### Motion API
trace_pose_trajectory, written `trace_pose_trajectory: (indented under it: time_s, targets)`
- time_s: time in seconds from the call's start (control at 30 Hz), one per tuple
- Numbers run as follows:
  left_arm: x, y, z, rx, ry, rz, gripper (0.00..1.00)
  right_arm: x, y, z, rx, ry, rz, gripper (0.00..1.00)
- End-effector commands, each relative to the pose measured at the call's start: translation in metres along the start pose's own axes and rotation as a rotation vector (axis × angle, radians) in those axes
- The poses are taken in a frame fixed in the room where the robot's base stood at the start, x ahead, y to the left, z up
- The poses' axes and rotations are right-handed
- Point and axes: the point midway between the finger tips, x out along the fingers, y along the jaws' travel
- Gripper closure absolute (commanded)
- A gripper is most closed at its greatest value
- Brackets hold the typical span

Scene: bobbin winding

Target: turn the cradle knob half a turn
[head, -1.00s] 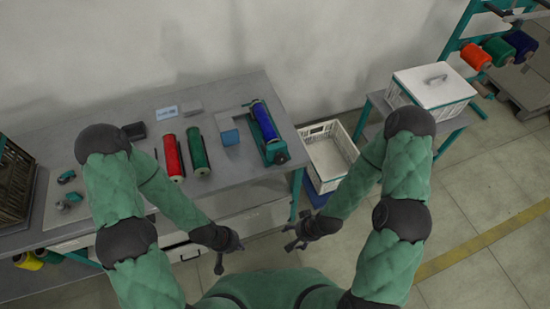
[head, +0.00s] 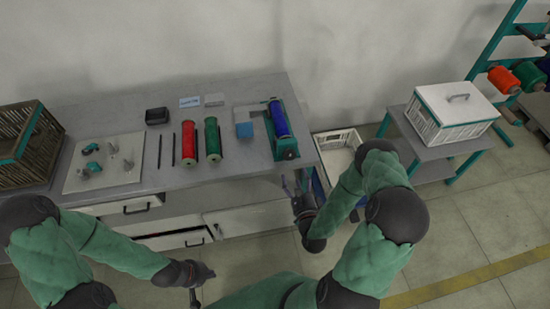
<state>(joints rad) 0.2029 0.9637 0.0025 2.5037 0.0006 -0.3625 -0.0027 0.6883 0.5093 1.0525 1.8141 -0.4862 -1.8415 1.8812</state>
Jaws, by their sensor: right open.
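The teal cradle (head: 287,148) stands at the right end of the grey table, with a blue bobbin (head: 279,117) lying in it. The cradle's front end faces me; a dark spot there may be the knob, but it is too small to tell. My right gripper (head: 292,184) is open and empty, at the table's front edge just below the cradle and apart from it. My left gripper (head: 200,286) hangs low in front of the drawers, far from the cradle; its jaws are too small to read.
A pale board (head: 100,180) with metal parts and a brown crate (head: 40,150) are farther left. A white crate (head: 335,140) stands right of the table.

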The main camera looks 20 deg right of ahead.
Motion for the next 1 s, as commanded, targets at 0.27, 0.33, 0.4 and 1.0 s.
trace_pose_trajectory:
  time_s: [0.27, 0.33, 0.4, 1.0]
  targets:
    - [0.002, -0.001, -0.001, 0.001, 0.001, 0.0, 1.0, 0.02, -0.004, 0.001, 0.025, -0.011, -0.021, 0.25]
    - [0.003, -0.001, -0.001, 0.001, 0.001, 0.0, 1.0, 0.032, -0.004, 0.002, 0.025, -0.011, -0.02, 0.25]
    - [0.004, -0.001, -0.001, 0.001, 0.001, 0.0, 1.0, 0.045, -0.004, 0.001, 0.024, -0.012, -0.019, 0.25]
    - [0.01, -0.003, -0.001, 0.0, 0.0, 0.0, 1.0, 0.106, -0.005, 0.001, 0.025, -0.006, -0.017, 0.25]
